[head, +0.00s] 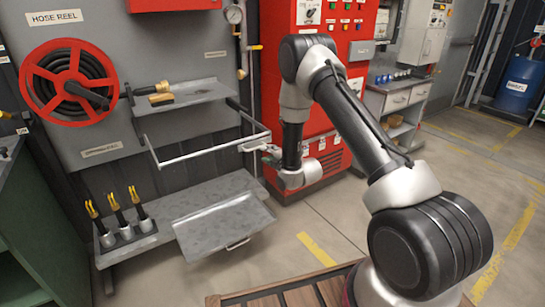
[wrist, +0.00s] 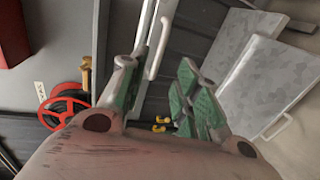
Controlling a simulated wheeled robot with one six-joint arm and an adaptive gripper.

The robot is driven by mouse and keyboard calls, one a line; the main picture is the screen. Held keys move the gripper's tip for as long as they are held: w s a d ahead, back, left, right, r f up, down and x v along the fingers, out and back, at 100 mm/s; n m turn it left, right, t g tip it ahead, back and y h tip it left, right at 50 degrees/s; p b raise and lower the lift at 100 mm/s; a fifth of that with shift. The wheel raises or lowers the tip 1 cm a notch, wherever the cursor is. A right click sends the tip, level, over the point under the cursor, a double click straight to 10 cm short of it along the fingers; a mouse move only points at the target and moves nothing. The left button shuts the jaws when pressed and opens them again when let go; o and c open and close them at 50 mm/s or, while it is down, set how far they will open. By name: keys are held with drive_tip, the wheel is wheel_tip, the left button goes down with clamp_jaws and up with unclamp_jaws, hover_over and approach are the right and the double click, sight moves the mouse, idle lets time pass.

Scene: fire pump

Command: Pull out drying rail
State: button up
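The drying rail (head: 210,148) is a pale metal frame standing out from the grey wall panel below a small shelf. In the wrist view, the pale bars of the rail (wrist: 148,38) and a white handle-like bar (wrist: 157,52) run down from the top edge. My gripper (head: 262,148) is at the right end of the rail's front bar. In the wrist view, its green-padded fingers (wrist: 156,66) are apart, with the bars showing in the gap between or just beyond the tips. I cannot tell whether the fingers touch the rail.
The red hose reel (head: 70,83) hangs on the wall at left. A shelf (head: 182,97) is above the rail. Below are a bench (head: 190,194), a tilted grey panel with a handle (head: 222,222) and yellow-handled tools (head: 116,203). A red cabinet (head: 325,110) stands close behind my gripper.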

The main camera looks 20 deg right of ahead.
drive_tip(key=shift+v, duration=1.6)
